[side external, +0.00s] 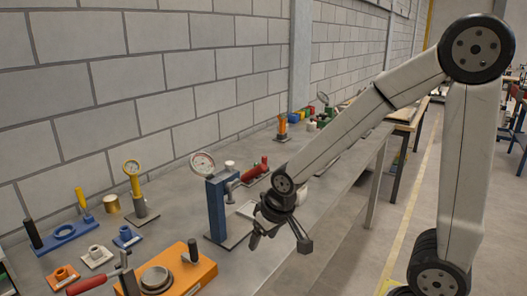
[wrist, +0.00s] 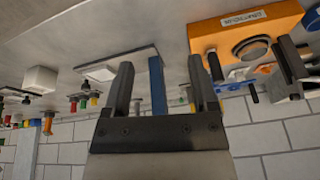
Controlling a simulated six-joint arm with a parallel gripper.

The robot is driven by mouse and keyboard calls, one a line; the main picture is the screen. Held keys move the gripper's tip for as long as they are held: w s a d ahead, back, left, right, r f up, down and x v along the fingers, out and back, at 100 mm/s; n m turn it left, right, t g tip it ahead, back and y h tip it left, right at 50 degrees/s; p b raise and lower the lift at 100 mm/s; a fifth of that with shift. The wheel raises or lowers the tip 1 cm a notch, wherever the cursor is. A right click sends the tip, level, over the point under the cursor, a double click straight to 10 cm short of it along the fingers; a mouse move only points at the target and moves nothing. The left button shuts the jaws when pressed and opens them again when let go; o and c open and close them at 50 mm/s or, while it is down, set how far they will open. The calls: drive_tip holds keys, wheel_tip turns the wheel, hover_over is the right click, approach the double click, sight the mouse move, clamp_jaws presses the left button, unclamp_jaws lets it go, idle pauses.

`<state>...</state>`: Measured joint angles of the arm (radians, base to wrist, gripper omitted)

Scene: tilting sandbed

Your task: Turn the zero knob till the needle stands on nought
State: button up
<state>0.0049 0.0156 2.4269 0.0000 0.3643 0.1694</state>
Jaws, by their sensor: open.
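A round white-faced dial gauge (side external: 203,163) tops a blue column (side external: 217,210) on the bench in the side view. Its needle is too small to read, and I cannot make out a zero knob. No dial face shows there.
An orange block (side external: 185,275) with a round recess lies at the front left; it also shows in the wrist view (wrist: 222,37). A red cylinder fixture (side external: 256,169) stands behind the gripper. Small blue, white and orange fittings crowd the left. A block wall (side external: 120,100) bounds the bench.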

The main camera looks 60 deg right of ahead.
drive_tip(key=w+r+m+t, duration=0.2)
drive_tip(key=w+r, duration=0.4)
drive_tip(key=w, duration=0.2)
wheel_tip(320, 180, up, 11)
drive_tip(key=n+g, duration=0.6)
drive_tip(key=n, duration=0.7)
hover_over(229, 163)
drive_tip(key=shift+d+f, duration=0.1)
drive_tip(key=shift+f, duration=0.1)
drive_tip(key=shift+f, duration=0.1)
drive_tip(key=shift+f, duration=3.85)
clamp_jaws()
